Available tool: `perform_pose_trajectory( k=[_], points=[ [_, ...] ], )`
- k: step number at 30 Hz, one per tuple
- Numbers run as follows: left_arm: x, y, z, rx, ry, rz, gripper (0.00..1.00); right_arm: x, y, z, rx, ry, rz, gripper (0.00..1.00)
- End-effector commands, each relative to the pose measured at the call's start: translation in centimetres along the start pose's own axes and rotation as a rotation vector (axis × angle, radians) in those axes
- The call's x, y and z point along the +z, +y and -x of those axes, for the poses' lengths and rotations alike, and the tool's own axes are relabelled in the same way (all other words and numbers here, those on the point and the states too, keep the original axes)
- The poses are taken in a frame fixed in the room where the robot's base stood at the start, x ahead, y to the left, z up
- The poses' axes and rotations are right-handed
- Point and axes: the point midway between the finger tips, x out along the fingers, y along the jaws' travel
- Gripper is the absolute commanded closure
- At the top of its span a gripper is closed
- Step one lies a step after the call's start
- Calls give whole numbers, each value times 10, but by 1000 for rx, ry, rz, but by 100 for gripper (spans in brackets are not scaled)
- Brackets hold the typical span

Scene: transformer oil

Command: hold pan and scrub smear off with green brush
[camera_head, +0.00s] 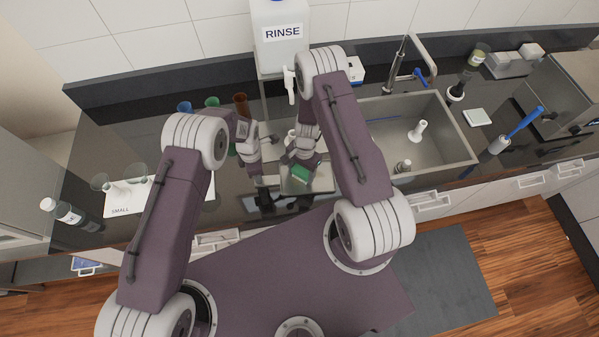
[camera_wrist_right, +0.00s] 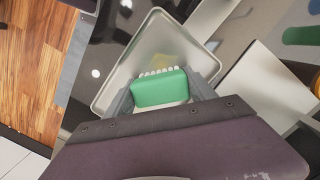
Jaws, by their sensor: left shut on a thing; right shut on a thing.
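A shallow pale pan (camera_head: 323,182) lies on the dark counter in front of the sink. In the right wrist view the pan (camera_wrist_right: 135,52) shows a yellowish smear (camera_wrist_right: 178,48) on its floor. My right gripper (camera_head: 299,168) is shut on the green brush (camera_head: 301,175), over the pan. In the right wrist view the green brush (camera_wrist_right: 160,88) sits between the fingers, its white bristles close to the smear; contact cannot be told. My left gripper (camera_head: 257,172) is shut at the pan's left side; its grip on the edge is hardly visible.
The sink (camera_head: 440,130) is behind and right of the pan, with a white brush or bottle inside. A RINSE container (camera_head: 281,45) stands at the back. Coloured cups (camera_head: 241,104) stand behind my left gripper. A sheet marked SMALL (camera_head: 122,208) lies at the left.

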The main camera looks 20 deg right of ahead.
Motion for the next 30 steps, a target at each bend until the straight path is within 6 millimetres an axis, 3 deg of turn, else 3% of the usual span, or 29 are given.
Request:
perform_pose_trajectory(
  k=[19,22,30],
  points=[
    [0,0,0,0,0,0,100,-37,47,4,1,0,0,100],
    [0,0,0,0,0,0,100,-29,52,4,2,-1,1,100],
    [0,0,0,0,0,-1,100,-14,32,2,1,0,4,100]
  ],
)
